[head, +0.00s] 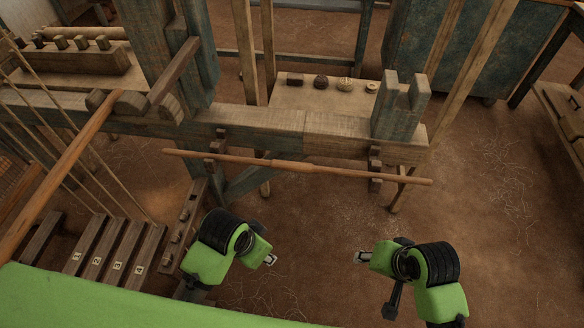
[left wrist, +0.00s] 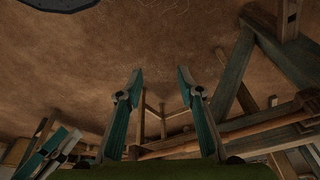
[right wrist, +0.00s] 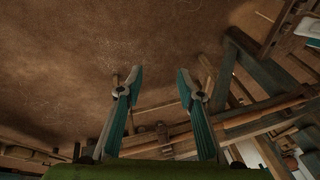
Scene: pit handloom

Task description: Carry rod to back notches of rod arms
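The rod (head: 300,166) is a long, slim wooden bar, thicker in the middle. In the head view it runs roughly level along the near side of the loom beam, crossing two dark notched wooden arms, the left one (head: 216,144) and the right one (head: 375,184). I cannot tell which notches it rests in. My left gripper (head: 270,260) is below and nearer than the rod, apart from it. My right gripper (head: 361,257) is also below it, toward its right half, and apart. In the wrist views the left fingers (left wrist: 160,75) and the right fingers (right wrist: 160,75) are spread with nothing between them.
The heavy loom beam (head: 280,127) and a post stand behind the rod. A pale board (head: 325,94) with small round items lies beyond. Numbered treadles (head: 115,255) and taut cords are at the left. The brown floor (head: 320,215) between the grippers and rod is clear.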

